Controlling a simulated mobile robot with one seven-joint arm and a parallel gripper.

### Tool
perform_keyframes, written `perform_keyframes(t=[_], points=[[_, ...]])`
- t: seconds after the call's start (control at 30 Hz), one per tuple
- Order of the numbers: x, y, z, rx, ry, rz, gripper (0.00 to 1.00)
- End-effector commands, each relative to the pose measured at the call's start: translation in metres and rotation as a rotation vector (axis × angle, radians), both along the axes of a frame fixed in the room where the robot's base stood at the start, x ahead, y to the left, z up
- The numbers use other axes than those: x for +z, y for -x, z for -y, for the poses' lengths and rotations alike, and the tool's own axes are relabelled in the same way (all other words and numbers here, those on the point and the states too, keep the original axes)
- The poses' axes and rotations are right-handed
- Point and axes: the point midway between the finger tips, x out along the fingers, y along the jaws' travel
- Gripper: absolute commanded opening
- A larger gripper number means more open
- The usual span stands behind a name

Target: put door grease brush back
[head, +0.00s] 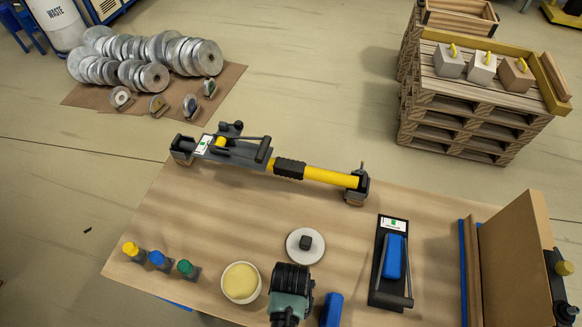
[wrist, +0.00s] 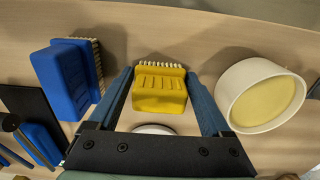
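A yellow brush (wrist: 160,92) with pale bristles sits between the fingertips of my gripper (wrist: 160,80) in the wrist view. The fingers lie against its two sides and look shut on it. I cannot tell whether it touches the table. In the head view my gripper (head: 290,290) is over the table's front part and hides the yellow brush. A blue brush (wrist: 68,80) stands beside it; it also shows in the head view (head: 331,310). A dark holder (head: 378,288) with a white label carries another blue item (head: 393,257).
A bowl with yellow grease (head: 241,283) is left of my gripper. A round pale lid with a dark knob (head: 305,245) lies behind it. A yellow-black tool (head: 320,175) lies along the back edge. Three coloured-top pieces (head: 158,260) stand at left; an upright brown board (head: 515,255) is at right.

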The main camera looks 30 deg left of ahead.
Motion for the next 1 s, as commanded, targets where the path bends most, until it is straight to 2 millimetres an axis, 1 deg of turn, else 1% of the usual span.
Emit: perform_keyframes(t=[0.03, 0.07, 0.1, 0.3, 0.47, 0.57, 0.9, 1.0], points=[[0.000, 0.000, 0.000, 0.000, 0.000, 0.000, 0.94], [0.000, 0.000, 0.000, 0.000, 0.000, 0.000, 0.99], [0.000, 0.000, 0.000, 0.000, 0.000, 0.000, 1.00], [0.001, 0.000, 0.000, 0.000, 0.000, 0.000, 1.00], [0.011, 0.000, 0.000, 0.000, 0.000, 0.001, 1.00], [0.027, -0.001, 0.000, -0.001, -0.001, 0.003, 1.00], [0.094, -0.001, -0.001, -0.001, -0.002, 0.004, 1.00], [0.109, -0.001, -0.001, -0.001, -0.002, 0.002, 1.00]])
